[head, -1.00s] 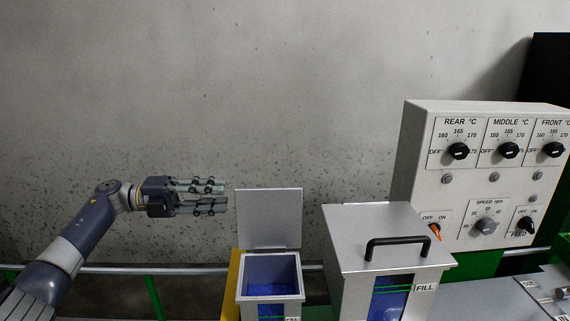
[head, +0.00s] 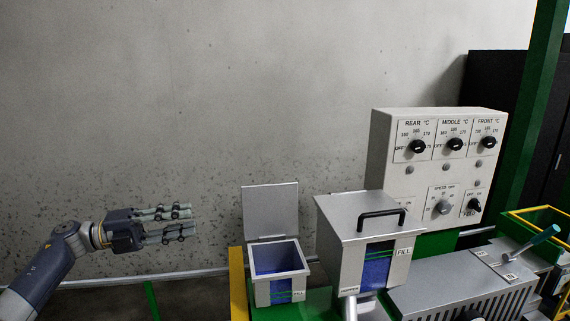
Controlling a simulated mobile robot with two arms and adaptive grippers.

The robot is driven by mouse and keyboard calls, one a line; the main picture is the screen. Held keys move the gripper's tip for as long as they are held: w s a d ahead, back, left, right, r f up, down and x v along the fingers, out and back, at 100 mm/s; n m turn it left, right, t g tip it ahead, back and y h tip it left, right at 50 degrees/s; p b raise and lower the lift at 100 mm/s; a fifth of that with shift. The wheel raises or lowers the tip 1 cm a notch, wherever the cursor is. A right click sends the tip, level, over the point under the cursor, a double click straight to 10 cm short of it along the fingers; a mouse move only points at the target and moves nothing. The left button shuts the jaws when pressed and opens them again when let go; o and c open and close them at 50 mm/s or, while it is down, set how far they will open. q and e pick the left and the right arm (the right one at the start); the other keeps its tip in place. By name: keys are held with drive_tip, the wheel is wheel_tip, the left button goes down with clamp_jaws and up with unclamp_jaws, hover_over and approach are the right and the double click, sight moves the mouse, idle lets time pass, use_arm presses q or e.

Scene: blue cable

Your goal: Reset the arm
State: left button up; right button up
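My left arm comes in from the left edge, and its gripper (head: 188,221) points right in front of the grey wall. Its two fingers lie roughly parallel with a gap between them; it is open and nothing is between them. The gripper is apart from the open-lidded bin (head: 277,274), which stands to its right and a little lower. My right arm and gripper are not in view.
A closed hopper (head: 350,220) with a black handle (head: 381,213) stands right of the bin. Behind it is a control panel (head: 432,175) with several knobs. A ribbed grey housing (head: 455,285) and a blue-handled lever (head: 538,238) are at the right. The wall area above the gripper is clear.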

use_arm(q)
drive_tip(key=w+d+f+n+t+y, duration=0.3)
drive_tip(key=d+f+n+t, duration=0.45)
drive_tip(key=n+t, duration=0.35)
drive_tip(key=s+a+f+n+y, duration=0.2)
drive_tip(key=s+f+n+y, duration=0.5)
drive_tip(key=f+n+y, duration=0.65)
drive_tip(key=s+a+f+n+g+y, duration=0.15)
drive_tip(key=s+f+g, duration=0.3)
drive_tip(key=s, duration=0.75)
drive_tip(key=s+f+n+g+h, duration=0.1)
drive_tip(key=s+f+n+g, duration=0.3)
drive_tip(key=s, duration=0.7)
drive_tip(key=s+a+f+n+g+y, duration=0.15)
drive_tip(key=s+f+g, duration=0.35)
drive_tip(key=s, duration=0.7)
wheel_tip(320, 180, down, 29)
drive_tip(key=s+b, duration=0.2)
drive_tip(key=s+a+f+g+b, duration=0.1)
drive_tip(key=s+a+f, duration=0.1)
drive_tip(key=s+f, duration=1.4)
drive_tip(key=shift+s+a+f, duration=0.15)
drive_tip(key=shift+a+f, duration=0.1)
drive_tip(key=shift+f, duration=0.5)
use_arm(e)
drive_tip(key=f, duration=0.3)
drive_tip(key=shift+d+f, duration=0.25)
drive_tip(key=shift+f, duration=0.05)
